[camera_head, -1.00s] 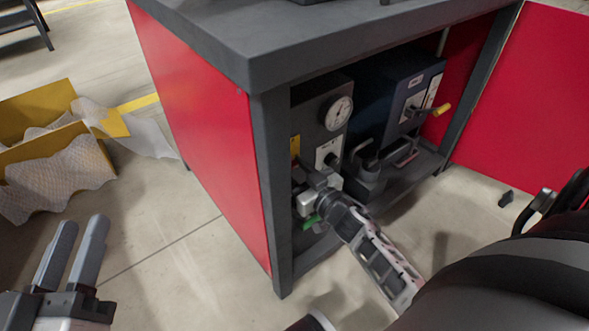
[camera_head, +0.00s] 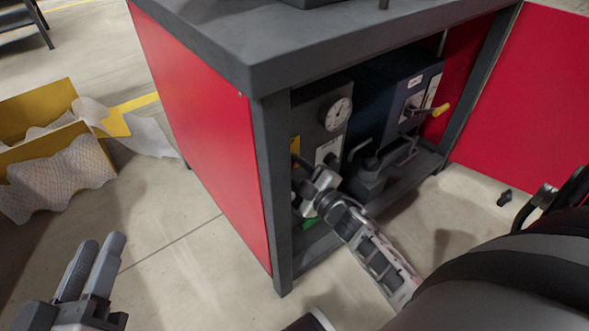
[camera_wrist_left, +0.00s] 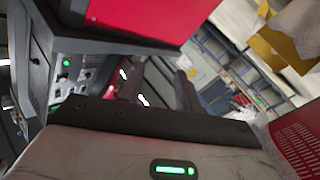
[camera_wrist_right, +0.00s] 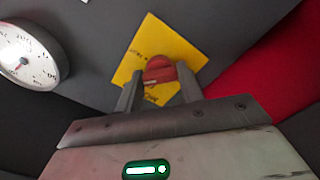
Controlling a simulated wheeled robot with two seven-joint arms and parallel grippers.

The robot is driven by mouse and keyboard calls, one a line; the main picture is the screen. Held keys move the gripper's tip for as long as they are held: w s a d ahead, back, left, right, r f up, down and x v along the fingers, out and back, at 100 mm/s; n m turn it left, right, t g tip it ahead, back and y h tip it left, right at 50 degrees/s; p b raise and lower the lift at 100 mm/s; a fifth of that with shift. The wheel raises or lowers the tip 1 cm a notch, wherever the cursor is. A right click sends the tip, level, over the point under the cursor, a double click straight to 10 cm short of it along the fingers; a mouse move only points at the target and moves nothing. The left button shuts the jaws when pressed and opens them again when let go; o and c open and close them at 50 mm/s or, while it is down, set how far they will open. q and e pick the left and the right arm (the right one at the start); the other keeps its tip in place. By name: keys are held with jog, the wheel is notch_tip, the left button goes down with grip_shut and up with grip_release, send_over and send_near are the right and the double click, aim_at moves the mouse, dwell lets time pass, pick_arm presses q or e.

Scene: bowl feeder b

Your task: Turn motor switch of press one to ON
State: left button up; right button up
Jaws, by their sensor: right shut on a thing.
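The red rotary switch (camera_wrist_right: 160,70) sits on a yellow plate (camera_wrist_right: 172,48) on the dark grey press panel in the right wrist view. My right gripper (camera_wrist_right: 160,88) has its fingers on either side of the switch and is shut on it. In the head view my right gripper (camera_head: 318,182) reaches into the open cabinet. There it hides the switch, and only the edge of the yellow plate (camera_head: 295,146) shows. My left gripper (camera_head: 108,248) is open and empty, outside the cabinet at the lower left. The switch's position marking is not readable.
A round gauge (camera_head: 338,114) is above the right gripper. The cabinet's front post (camera_head: 270,190), thick top (camera_head: 260,60) and open red door (camera_head: 520,100) bound the opening. A yellow box (camera_head: 35,105) is at left.

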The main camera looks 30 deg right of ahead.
jog(key=n, duration=0.3)
jog(key=shift+f+n, duration=0.1)
jog(key=shift+n, duration=0.3)
pick_arm(q)
jog(key=shift+w+a+r+m+t+b, duration=0.1)
jog(key=shift+w+r+m+t+b, duration=0.3)
jog(key=shift+r+m+t+b, duration=0.35)
pick_arm(e)
jog(key=n, duration=0.4)
pick_arm(q)
jog(key=shift+w+r+h, duration=0.1)
jog(key=shift+r+h, duration=0.2)
jog(key=shift+r, duration=0.05)
pick_arm(e)
jog(key=shift+n, duration=0.4)
jog(key=o, duration=1)
jog(key=shift+s, duration=0.1)
